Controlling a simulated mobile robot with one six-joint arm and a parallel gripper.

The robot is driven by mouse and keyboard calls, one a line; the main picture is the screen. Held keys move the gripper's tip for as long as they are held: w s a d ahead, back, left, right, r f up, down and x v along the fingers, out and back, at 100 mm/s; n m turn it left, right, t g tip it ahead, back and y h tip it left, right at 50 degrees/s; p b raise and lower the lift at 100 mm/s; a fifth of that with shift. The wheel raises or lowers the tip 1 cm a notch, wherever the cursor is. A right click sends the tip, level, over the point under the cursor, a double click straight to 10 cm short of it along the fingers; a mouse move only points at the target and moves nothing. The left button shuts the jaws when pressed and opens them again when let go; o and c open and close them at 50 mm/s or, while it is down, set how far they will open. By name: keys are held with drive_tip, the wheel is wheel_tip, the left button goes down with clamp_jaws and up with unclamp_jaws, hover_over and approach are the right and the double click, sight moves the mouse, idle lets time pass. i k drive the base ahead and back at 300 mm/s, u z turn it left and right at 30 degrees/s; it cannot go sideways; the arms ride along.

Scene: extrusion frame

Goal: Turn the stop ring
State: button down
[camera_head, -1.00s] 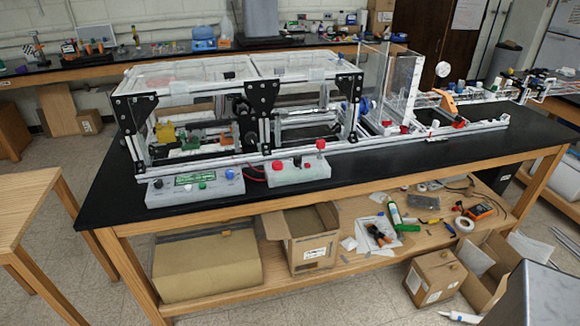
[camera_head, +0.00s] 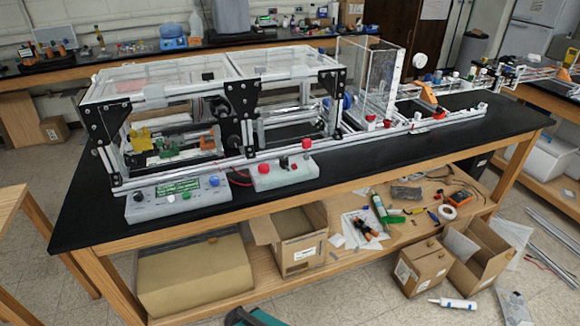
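No ring can be told apart with certainty as the stop ring at this size. No gripper can be made out in the view.
The black bench (camera_head: 400,159) has clear surface in front right of the frame. Its lower wooden shelf holds cardboard boxes (camera_head: 300,255) and loose tools. A wooden table (camera_head: 12,225) stands at the left. A white tube (camera_head: 452,303) lies on the floor at the right.

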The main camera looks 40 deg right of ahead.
sight(263, 172)
drive_tip(key=z, duration=0.8)
drive_tip(key=k, duration=0.95)
drive_tip(key=u, duration=0.05)
drive_tip(key=i, duration=0.8)
drive_tip(key=z, duration=0.05)
